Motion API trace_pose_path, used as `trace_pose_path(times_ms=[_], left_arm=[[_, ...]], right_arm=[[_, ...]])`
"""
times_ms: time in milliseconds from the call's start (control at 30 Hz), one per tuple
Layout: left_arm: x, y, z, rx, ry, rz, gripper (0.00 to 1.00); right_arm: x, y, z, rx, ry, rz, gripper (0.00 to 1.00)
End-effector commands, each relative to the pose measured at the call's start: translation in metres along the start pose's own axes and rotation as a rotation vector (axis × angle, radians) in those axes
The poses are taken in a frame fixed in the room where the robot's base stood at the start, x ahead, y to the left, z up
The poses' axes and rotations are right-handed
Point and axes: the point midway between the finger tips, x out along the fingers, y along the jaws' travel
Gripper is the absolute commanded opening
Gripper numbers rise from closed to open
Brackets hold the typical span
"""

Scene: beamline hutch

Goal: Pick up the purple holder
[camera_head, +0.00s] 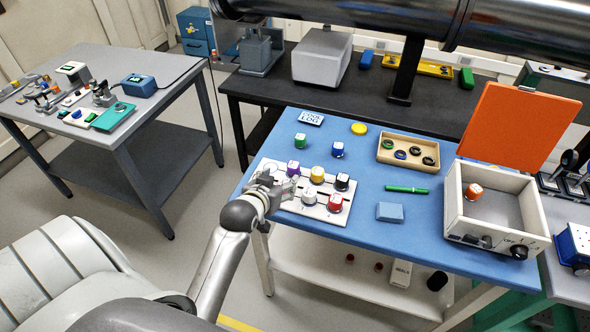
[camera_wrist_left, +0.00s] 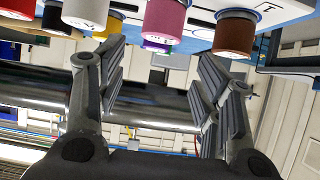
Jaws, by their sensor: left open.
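The purple holder (camera_head: 293,168) stands on a white rack (camera_head: 318,209) on the blue table, among holders with white tops. My left gripper (camera_head: 272,184) is open and empty at the rack's left end, just in front of the purple holder. It hides part of the rack. In the left wrist view the scene appears upside down. The open fingers (camera_wrist_left: 163,72) have a pink holder (camera_wrist_left: 165,18) nearer and a purple holder (camera_wrist_left: 155,44) partly hidden behind it. No contact can be made out. My right gripper is in neither view.
Yellow (camera_head: 317,174), black (camera_head: 342,181), white (camera_head: 309,195) and red (camera_head: 335,202) holders share the rack. A brown holder (camera_wrist_left: 235,32) is beside the right finger. Green (camera_head: 300,140) and blue (camera_head: 338,149) holders stand behind. A wooden tray (camera_head: 408,166) and an open box (camera_head: 452,205) lie right.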

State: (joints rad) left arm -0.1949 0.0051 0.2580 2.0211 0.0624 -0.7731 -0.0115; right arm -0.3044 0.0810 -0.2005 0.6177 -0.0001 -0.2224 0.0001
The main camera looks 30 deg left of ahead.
Motion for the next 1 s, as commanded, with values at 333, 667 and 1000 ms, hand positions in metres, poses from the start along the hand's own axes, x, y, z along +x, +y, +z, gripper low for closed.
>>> trace_pose_path(times_ms=[333,667,1000], left_arm=[[0.042,-0.001,-0.004,-0.008,0.010,-0.003,0.60],[0.062,-0.001,-0.005,-0.006,0.010,-0.003,0.60],[0.099,0.002,-0.010,-0.006,0.009,-0.003,0.60]], right_arm=[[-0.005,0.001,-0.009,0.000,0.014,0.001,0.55],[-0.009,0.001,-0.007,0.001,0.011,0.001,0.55],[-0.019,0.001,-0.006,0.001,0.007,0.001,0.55]])
